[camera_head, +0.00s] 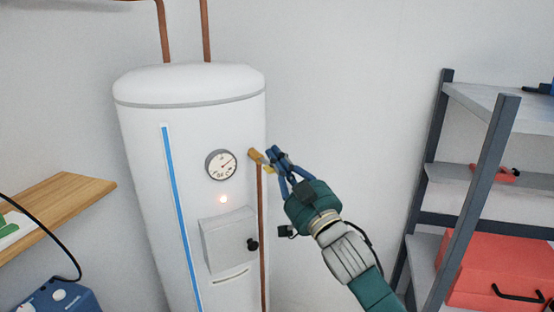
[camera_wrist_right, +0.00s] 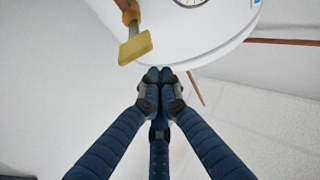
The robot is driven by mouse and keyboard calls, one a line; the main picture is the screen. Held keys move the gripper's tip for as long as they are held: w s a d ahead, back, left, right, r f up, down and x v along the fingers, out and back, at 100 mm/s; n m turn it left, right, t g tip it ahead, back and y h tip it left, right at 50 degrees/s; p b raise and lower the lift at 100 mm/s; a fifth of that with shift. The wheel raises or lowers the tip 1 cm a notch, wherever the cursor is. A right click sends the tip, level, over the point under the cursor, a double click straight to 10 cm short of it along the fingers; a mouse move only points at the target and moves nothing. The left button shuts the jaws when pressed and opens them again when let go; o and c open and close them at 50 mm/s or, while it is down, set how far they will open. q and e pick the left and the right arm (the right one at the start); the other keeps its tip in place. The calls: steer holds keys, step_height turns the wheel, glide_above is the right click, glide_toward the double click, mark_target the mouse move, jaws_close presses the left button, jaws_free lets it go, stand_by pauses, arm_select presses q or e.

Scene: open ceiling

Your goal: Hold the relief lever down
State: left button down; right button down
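The relief lever, a yellow paddle (camera_wrist_right: 135,47) on a brass valve (camera_head: 254,154), sticks out from the right side of the white tank (camera_head: 135,140). My right gripper (camera_head: 275,154) is just right of the lever in the head view and partly overlaps its outer end. In the right wrist view my gripper's fingertips (camera_wrist_right: 160,75) are drawn together with nothing between them. The yellow paddle shows up and left of the tips there, with a visible gap in the picture. Contact is not seen. My left gripper is in neither view.
The tank has a round gauge (camera_head: 221,165), a small glowing light (camera_head: 223,199) and a box with a black knob (camera_head: 252,245). A copper pipe (camera_head: 261,230) runs down below the valve. A metal shelf (camera_head: 480,175) with a red toolbox (camera_head: 495,265) stands right; a wooden shelf (camera_head: 70,195) is left.

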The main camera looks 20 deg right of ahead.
mark_target(274, 172)
step_height(274, 172, down, 2)
steer(key=shift+s+f, duration=0.1)
steer(key=shift+f, duration=0.05)
stand_by(0.3)
step_height(274, 172, down, 3)
steer(key=t+b, duration=0.1)
steer(key=b, duration=0.5)
steer(key=shift+f, duration=0.1)
stand_by(3.0)
